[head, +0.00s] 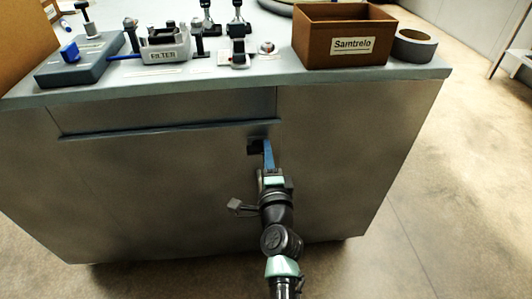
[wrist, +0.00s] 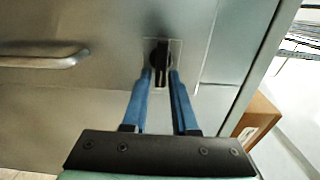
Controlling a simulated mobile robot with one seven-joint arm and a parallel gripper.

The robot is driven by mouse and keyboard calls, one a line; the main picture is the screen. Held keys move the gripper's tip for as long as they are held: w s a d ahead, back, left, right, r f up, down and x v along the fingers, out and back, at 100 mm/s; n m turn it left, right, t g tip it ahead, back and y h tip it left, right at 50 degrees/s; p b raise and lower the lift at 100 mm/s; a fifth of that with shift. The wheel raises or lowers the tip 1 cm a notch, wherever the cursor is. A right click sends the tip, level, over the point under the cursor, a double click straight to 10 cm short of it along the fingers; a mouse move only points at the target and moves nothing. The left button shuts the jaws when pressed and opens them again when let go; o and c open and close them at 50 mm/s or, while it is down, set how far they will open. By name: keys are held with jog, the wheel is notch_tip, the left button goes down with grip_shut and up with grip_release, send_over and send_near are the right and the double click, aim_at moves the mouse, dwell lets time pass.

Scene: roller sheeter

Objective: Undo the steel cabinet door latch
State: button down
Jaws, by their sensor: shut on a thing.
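The steel cabinet (head: 150,190) faces me, with its grey front panel below the worktop. The door latch (head: 254,146) is a small black part on the upper right of that front. In the wrist view the latch (wrist: 160,52) is a black knob on a light square plate, with a short tab pointing down the picture. My gripper (head: 267,150) reaches it from below in the head view. Its two blue fingers (wrist: 160,82) are closed on the tab, one on each side. The fingers partly hide the latch in the head view.
A ledge (head: 170,131) runs across the front left of the latch. On the worktop (head: 270,82) stand a brown box labelled Samtrelo (head: 343,37), a tape roll (head: 414,46), a filter block (head: 164,48) and several small fixtures. The floor (head: 450,190) to the right is clear.

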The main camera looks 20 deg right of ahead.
jog(key=shift+w+a, duration=0.1)
jog(key=shift+a, duration=0.25)
jog(key=c, duration=0.9)
grip_release()
jog(key=shift+o, duration=0.2)
jog(key=shift+d, duration=0.1)
jog(key=p+v, duration=0.2)
jog(key=v, duration=1.1)
jog(key=shift+p, duration=0.35)
